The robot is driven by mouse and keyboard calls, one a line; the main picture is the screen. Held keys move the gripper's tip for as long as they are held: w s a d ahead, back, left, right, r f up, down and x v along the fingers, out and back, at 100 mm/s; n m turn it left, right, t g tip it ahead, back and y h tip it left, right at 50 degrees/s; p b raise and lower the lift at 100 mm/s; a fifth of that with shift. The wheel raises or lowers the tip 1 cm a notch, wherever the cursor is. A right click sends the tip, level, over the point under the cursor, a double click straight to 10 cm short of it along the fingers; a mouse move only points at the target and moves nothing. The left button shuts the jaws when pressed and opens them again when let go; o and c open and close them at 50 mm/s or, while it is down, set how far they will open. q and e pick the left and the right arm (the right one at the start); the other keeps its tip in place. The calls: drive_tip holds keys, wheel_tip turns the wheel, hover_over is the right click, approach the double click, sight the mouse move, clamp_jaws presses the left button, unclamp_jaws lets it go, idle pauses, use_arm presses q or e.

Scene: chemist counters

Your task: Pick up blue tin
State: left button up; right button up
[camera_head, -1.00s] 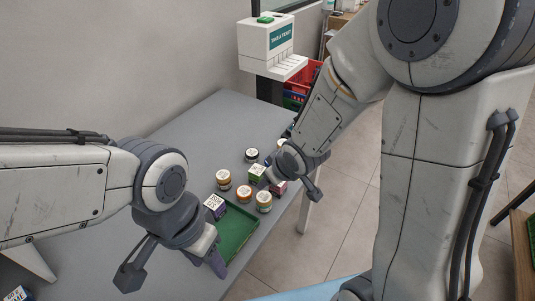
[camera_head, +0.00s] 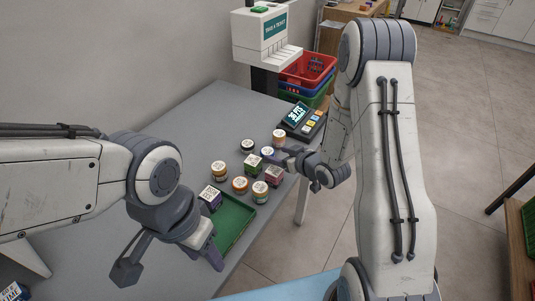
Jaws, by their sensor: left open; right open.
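A small tin with a pale lid and what looks like a blue side (camera_head: 267,152) stands on the grey counter, among other tins and boxes. It is partly hidden by my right gripper (camera_head: 294,169), which is open just to its right, one finger close beside it. I cannot tell whether they touch. My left gripper (camera_head: 170,263) is open and empty over the counter's near part, one finger by the green tray.
A green tray (camera_head: 236,222) lies at the counter's near edge. A black payment terminal (camera_head: 301,119) stands behind. The counter's left side is clear.

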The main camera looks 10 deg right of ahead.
sight(267, 150)
drive_tip(key=p+x, duration=0.1)
drive_tip(key=x, duration=0.4)
drive_tip(key=shift+w+a+f, duration=0.1)
drive_tip(key=c, duration=1)
